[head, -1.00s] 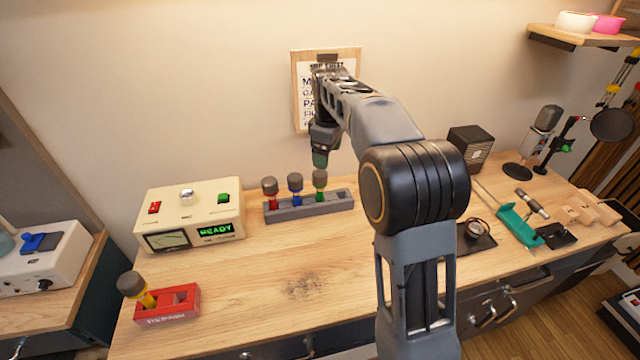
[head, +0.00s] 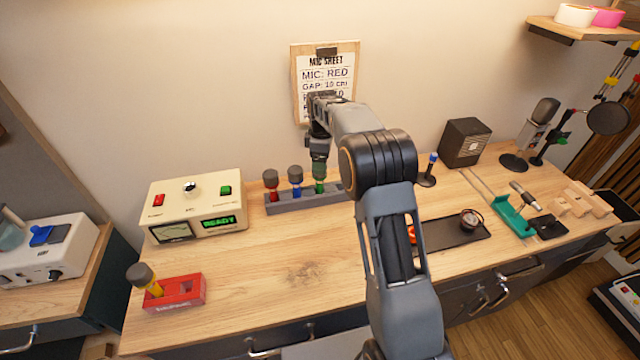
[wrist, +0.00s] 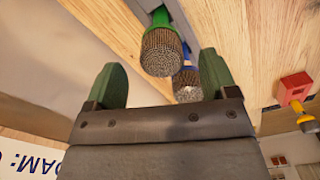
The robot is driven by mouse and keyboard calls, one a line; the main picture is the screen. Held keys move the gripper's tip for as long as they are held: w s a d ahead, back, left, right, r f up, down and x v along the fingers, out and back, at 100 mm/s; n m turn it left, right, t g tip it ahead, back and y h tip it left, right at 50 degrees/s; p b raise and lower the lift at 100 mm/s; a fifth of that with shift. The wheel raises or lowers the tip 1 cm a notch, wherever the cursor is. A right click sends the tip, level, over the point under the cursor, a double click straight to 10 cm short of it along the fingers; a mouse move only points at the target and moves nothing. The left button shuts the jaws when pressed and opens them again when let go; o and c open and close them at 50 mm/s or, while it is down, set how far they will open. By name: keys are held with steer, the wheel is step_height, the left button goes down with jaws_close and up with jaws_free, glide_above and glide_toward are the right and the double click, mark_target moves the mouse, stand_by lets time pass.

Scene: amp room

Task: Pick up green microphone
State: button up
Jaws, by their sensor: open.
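The green microphone (head: 319,186) stands upright at the right end of a grey rack (head: 290,204), its head mostly hidden behind my gripper (head: 319,168) in the head view. In the wrist view the green microphone (wrist: 161,48), with its grey mesh head, lies just beyond and between my gripper's green fingertips (wrist: 163,80). The fingers are apart with nothing between them. The blue microphone (head: 296,182) stands beside it, and it also shows near the right finger in the wrist view (wrist: 187,84). The red microphone (head: 270,184) stands at the rack's left end.
A cream meter box (head: 195,205) reading READY stands left of the rack. A yellow microphone (head: 146,280) leans in a red holder (head: 185,292) at front left. A clipboard sheet (head: 325,75) hangs on the wall behind. The middle of the bench is clear.

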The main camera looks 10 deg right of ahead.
steer(key=p, duration=0.2)
glide_above(319, 183)
steer(key=w, duration=0.1)
steer(key=f, duration=0.4)
steer(key=shift+d+f, duration=0.1)
steer(key=shift+d, duration=0.1)
steer(key=shift+f, duration=0.65)
steer(key=shift+r, duration=0.1)
steer(key=c, duration=1.5)
steer(key=shift+o, duration=0.2)
